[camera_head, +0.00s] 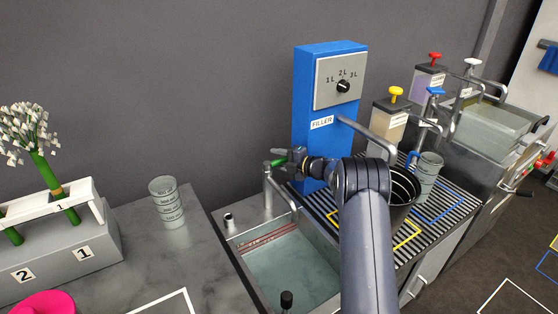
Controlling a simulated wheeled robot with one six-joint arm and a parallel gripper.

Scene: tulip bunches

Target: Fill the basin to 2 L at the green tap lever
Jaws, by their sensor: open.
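The basin (240,262) is a steel sink set in the counter, with pale greenish water (290,268) in it. Red level lines (268,238) show on its back wall; their labels are too small to read. A steel tap (267,190) stands behind the basin, its spout reaching over it. Its green lever (275,163) points left at the top. My gripper (289,158) is open at the right of the green lever, close to it. Whether it touches the lever cannot be told. My arm covers the right part of the basin.
The blue filler (309,85) with a 1–3 L dial (343,87) stands just behind my gripper. A dark bucket (404,190) and a grey jug (428,172) stand on the ribbed drainboard (452,188).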

